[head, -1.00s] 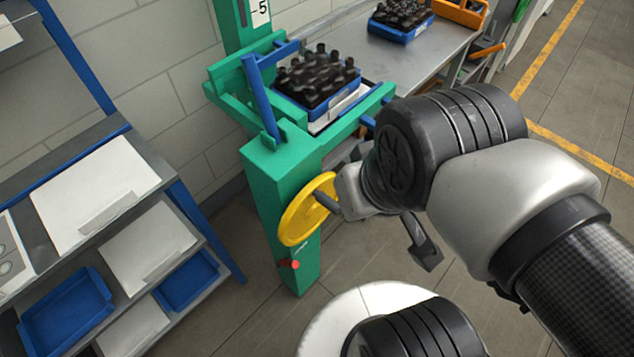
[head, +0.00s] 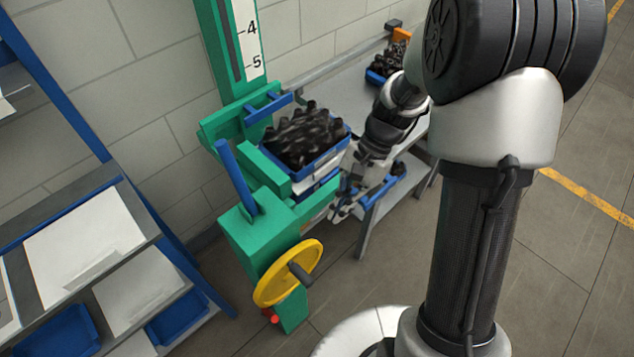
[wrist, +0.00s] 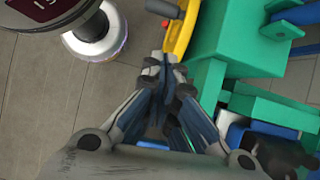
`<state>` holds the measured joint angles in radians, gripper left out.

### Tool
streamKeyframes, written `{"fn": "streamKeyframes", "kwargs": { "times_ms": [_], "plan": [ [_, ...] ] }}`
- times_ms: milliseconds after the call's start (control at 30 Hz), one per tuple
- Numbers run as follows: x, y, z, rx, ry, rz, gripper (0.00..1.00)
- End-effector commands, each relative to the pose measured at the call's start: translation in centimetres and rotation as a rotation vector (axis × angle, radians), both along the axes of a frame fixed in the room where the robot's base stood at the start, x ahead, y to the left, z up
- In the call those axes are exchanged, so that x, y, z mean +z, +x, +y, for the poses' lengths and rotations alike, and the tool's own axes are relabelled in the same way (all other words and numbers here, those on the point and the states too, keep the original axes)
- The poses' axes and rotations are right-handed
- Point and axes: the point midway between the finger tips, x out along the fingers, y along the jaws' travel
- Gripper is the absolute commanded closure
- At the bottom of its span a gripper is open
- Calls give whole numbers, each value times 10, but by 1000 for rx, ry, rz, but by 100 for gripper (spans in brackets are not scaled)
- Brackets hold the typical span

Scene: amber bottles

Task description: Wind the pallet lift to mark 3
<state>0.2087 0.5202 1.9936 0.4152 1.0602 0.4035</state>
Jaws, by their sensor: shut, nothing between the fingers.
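The green pallet lift (head: 262,235) stands left of my arm; its scale (head: 249,45) shows marks 4 and 5, and mark 3 is out of the picture. The carriage (head: 215,128) sits below the 5, bearing a blue crate (head: 330,155) of dark bottles. The yellow handwheel (head: 268,291) with its dark knob (head: 301,274) is on the lift's front. My gripper (head: 338,212) is shut and empty, right of the lift and apart from the knob. In the wrist view, the shut fingertips (wrist: 163,65) appear just below the yellow wheel (wrist: 183,32).
A grey bench (head: 372,212) with another bottle crate (head: 375,77) stands behind my arm. A shelf rack (head: 165,235) with white boards and blue trays is at the left. A red knob (head: 270,316) sits below the wheel. Floor at the right is clear.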

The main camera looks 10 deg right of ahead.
Motion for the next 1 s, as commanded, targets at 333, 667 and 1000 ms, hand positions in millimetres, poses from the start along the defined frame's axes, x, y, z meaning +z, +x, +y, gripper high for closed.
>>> {"fn": "streamKeyframes", "kwargs": {
  "times_ms": [333,667,1000],
  "plan": [
    [-31,-1,7,-69,28,78,100],
    [-88,-22,37,-65,26,79,100],
    [-110,-46,73,-64,25,75,100]
  ]
}}
